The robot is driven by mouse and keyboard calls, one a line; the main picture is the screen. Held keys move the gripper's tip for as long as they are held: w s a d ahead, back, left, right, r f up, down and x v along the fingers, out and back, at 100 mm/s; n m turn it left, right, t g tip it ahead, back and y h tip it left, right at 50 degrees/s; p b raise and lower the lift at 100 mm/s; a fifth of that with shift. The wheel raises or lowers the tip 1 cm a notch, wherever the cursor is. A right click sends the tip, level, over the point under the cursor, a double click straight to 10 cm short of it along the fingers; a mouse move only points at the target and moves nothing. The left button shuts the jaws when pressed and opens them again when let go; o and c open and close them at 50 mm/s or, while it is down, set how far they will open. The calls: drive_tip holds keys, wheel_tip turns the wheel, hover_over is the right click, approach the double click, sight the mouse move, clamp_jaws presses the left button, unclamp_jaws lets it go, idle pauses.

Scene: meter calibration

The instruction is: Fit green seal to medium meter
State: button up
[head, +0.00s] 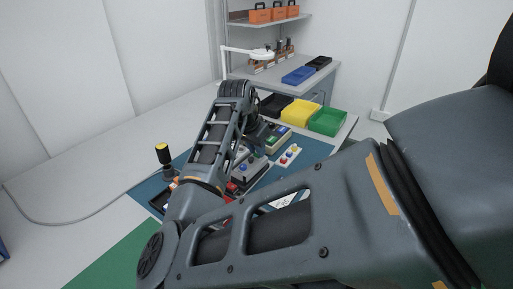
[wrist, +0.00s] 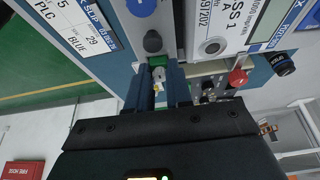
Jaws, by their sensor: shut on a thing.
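In the wrist view my gripper (wrist: 160,85) has its two fingers close together, shut on a small greenish piece (wrist: 158,74) that fits the green seal. It is mostly hidden between the fingers. Just past the fingertips is a grey-blue housing with a dark round knob (wrist: 152,41). A white-labelled meter face (wrist: 215,35) lies to its right. I cannot tell which meter is the medium one. In the head view a meter (head: 248,170) shows partly beside my arm, and another (head: 278,135) stands behind it. My arm hides the gripper there.
A white holder (head: 289,155) with coloured seals stands on the blue mat (head: 316,150). Black, yellow (head: 300,112) and green (head: 327,122) trays line the back. A yellow-topped tool (head: 163,155) stands at the left. A red button (wrist: 237,78) lies right of my fingers.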

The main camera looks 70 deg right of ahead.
drive_tip(key=o, duration=1.3)
drive_tip(key=shift+f, duration=0.25)
drive_tip(key=shift+r, duration=0.25)
drive_tip(key=shift+r+p, duration=3)
drive_tip(key=shift+r, duration=0.45)
